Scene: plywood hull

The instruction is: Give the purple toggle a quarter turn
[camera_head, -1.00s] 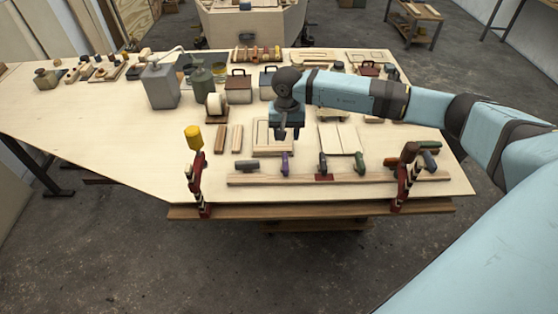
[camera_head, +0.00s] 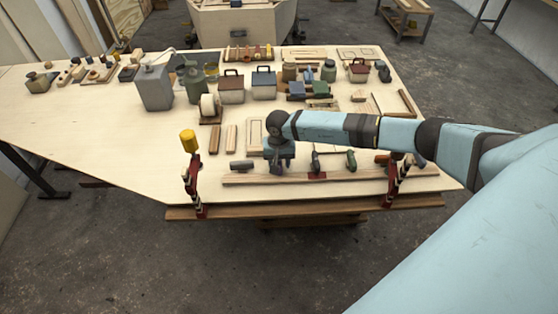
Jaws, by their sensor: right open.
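My right gripper (camera_head: 279,168) points down over the wooden strip (camera_head: 245,179) near the front edge of the table. It is open. It covers the place on the strip where the purple toggle stands, so the toggle is hidden or nearly so behind the fingers. I cannot tell whether the fingers touch it or stand around it. My left gripper is not in view.
A dark teal toggle (camera_head: 316,162) and a green toggle (camera_head: 352,160) stand to the right along the strip. A grey cylinder (camera_head: 242,165) lies to the left. Red clamps, one with a yellow top (camera_head: 189,141), rise at both ends. Boxes and cans crowd the back.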

